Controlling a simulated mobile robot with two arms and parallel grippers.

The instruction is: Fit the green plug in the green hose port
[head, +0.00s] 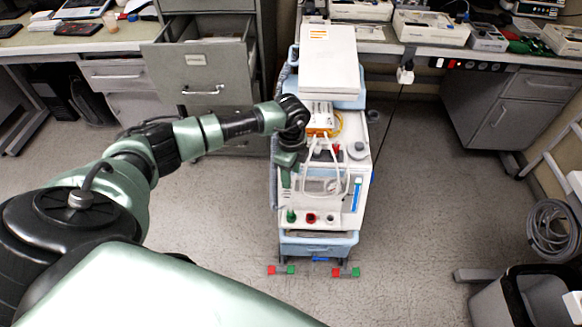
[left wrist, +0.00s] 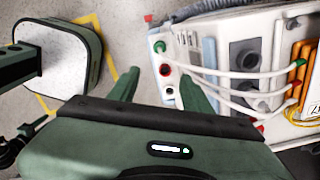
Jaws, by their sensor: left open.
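The green hose port (head: 291,215) is at the left end of a row on the cart's low front panel. It also shows in the left wrist view (left wrist: 160,47). A red port (head: 311,218) and a white port (head: 331,219) sit beside it. My left gripper (head: 287,176) is at the cart's left side, behind the green port. In the left wrist view its fingers (left wrist: 160,80) are apart with nothing held between them.
White hoses (head: 325,185) loop from an orange-fronted box (head: 320,120) over the cart's front. An open drawer (head: 205,62) stands at the back left. A bin (head: 540,298) is at the lower right.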

